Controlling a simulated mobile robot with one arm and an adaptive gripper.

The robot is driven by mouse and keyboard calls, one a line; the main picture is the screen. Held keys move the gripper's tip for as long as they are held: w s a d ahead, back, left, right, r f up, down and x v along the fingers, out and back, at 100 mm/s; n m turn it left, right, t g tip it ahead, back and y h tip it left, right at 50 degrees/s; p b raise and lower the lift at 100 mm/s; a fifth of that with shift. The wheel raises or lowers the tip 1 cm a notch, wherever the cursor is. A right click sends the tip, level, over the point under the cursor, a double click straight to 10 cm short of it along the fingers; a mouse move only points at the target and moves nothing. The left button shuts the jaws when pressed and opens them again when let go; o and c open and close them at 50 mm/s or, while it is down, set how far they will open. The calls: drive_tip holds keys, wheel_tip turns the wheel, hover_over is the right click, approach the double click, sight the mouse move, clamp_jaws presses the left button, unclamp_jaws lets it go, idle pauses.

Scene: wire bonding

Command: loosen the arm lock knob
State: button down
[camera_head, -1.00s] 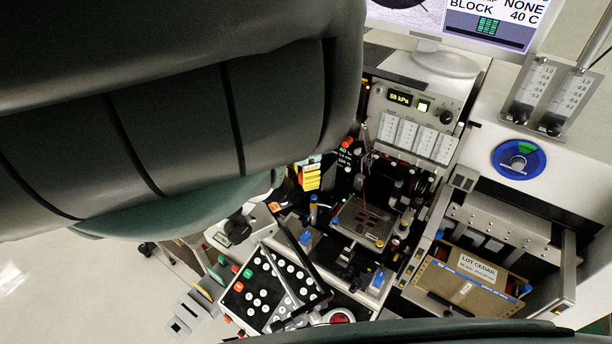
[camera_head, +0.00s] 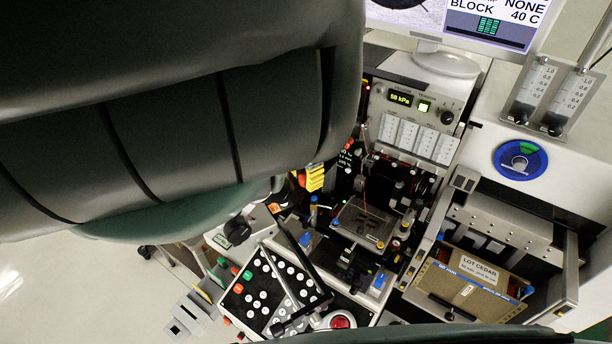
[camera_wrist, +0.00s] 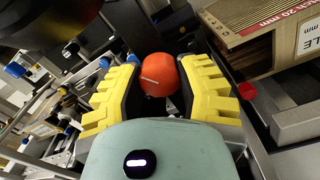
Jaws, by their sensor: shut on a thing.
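The arm lock knob appears to be the round orange-red knob (camera_wrist: 154,74) with a short pale line on its face, in the upper middle of the wrist view. My gripper (camera_wrist: 161,88) has its two yellow ridged fingers on either side of this knob and is shut on it. In the head view my gripper (camera_head: 315,178) shows only as a bit of yellow finger beside my large dark arm.
In the head view, a button panel (camera_head: 262,290), a tray marked LOT CEDAR (camera_head: 452,284) and a pressure unit reading 58 kPa (camera_head: 421,106) crowd the bench. Open floor lies at left.

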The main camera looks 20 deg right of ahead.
drive_tip(key=c, duration=0.5)
unclamp_jaws()
drive_tip(key=shift+d, duration=0.1)
wheel_tip(320, 180, up, 5)
drive_tip(key=shift+w+r, duration=0.15)
drive_tip(key=shift+r, duration=0.05)
drive_tip(key=shift+w+r, duration=0.1)
drive_tip(key=shift+r, duration=0.9)
